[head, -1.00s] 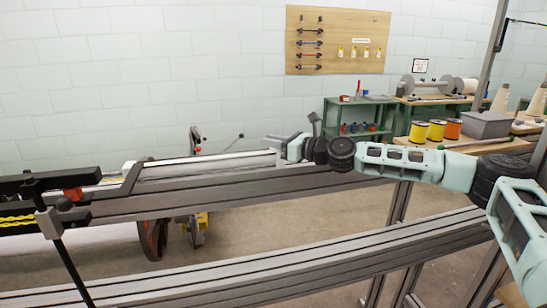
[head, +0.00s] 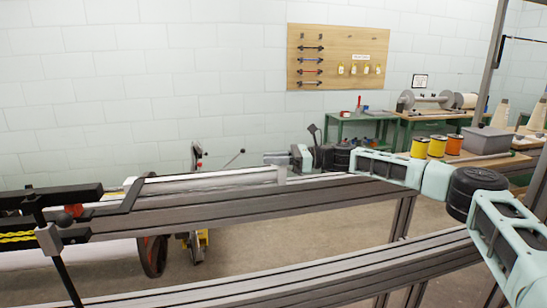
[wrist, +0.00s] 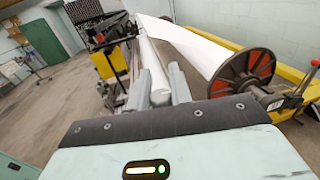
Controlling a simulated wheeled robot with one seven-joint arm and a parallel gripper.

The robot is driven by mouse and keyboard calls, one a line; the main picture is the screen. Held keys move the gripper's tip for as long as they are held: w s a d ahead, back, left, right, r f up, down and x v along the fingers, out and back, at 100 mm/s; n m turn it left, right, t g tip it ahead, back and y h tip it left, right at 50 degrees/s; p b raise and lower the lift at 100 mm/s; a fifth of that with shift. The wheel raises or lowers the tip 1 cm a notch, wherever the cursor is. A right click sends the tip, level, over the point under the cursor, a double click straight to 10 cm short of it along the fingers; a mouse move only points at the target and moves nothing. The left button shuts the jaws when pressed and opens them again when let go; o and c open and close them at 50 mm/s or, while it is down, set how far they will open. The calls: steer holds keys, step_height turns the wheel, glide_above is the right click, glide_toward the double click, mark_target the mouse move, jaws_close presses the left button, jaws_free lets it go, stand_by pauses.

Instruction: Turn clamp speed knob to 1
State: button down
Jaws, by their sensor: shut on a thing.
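My gripper (head: 270,158) is at the far end of my arm, by the back rail, and points left in the head view. In the wrist view its two grey fingers (wrist: 160,88) are close together around a small pale round piece (wrist: 160,97). I take this piece for the clamp speed knob, but its markings and setting cannot be read. In the head view the knob is too small or hidden to make out.
The long back rail (head: 240,208) and front rail (head: 300,279) cross the view. Yellow and orange spools (head: 437,146) stand on a bench behind my arm.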

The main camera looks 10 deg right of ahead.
stand_by(0.4)
steer(key=c, duration=1.3)
jaws_free()
steer(key=shift+o, duration=0.2)
steer(key=d, duration=0.4)
steer(key=s+d, duration=0.1)
steer(key=d, duration=0.3)
steer(key=s+d+b, duration=0.1)
steer(key=d, duration=0.2)
steer(key=shift+s+d, duration=0.1)
steer(key=shift+d, duration=0.3)
